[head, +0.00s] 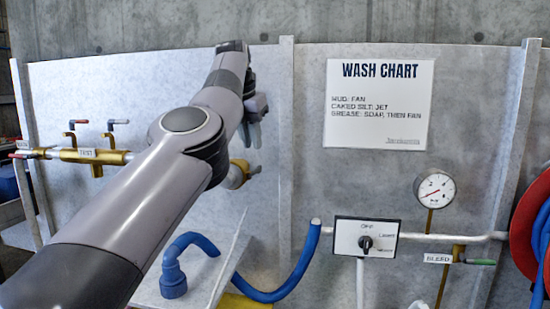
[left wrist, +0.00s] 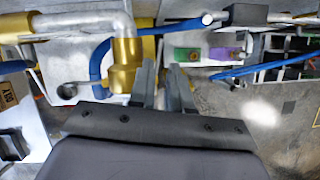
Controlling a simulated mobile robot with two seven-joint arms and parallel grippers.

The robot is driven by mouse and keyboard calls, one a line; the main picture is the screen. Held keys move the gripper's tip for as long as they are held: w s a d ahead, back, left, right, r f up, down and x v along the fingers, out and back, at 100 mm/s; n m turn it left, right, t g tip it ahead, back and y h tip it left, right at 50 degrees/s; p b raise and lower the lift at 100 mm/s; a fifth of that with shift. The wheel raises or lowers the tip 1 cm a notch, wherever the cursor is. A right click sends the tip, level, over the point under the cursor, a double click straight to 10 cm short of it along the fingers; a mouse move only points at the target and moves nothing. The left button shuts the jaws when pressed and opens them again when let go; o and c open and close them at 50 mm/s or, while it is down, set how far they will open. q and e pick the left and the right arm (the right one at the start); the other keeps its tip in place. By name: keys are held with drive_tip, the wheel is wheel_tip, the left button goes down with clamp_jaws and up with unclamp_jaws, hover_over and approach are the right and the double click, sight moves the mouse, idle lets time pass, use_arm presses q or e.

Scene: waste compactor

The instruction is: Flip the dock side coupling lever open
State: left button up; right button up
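My left arm crosses the head view from the lower left, and its gripper (head: 250,132) is in front of the grey panel. In the left wrist view my left gripper (left wrist: 163,78) has its two fingers apart, with nothing between the tips. A brass coupling (left wrist: 124,62) on a grey pipe elbow is just left of the fingers, apart from them as far as I can tell. In the head view the brass coupling (head: 238,174) is partly hidden behind my arm. My right gripper is not visible.
A switch box (head: 366,238), a gauge (head: 434,188) and a red hose reel (head: 522,230) are to the right. Brass valves (head: 95,155) are at left.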

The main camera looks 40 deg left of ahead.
sight(259, 166)
use_arm(q)
drive_tip(key=shift+w+f, duration=0.2)
drive_tip(key=shift+w, duration=0.35)
drive_tip(key=shift+x, duration=3.3)
drive_tip(key=shift+s+a, duration=0.1)
drive_tip(key=shift+s, duration=0.05)
clamp_jaws()
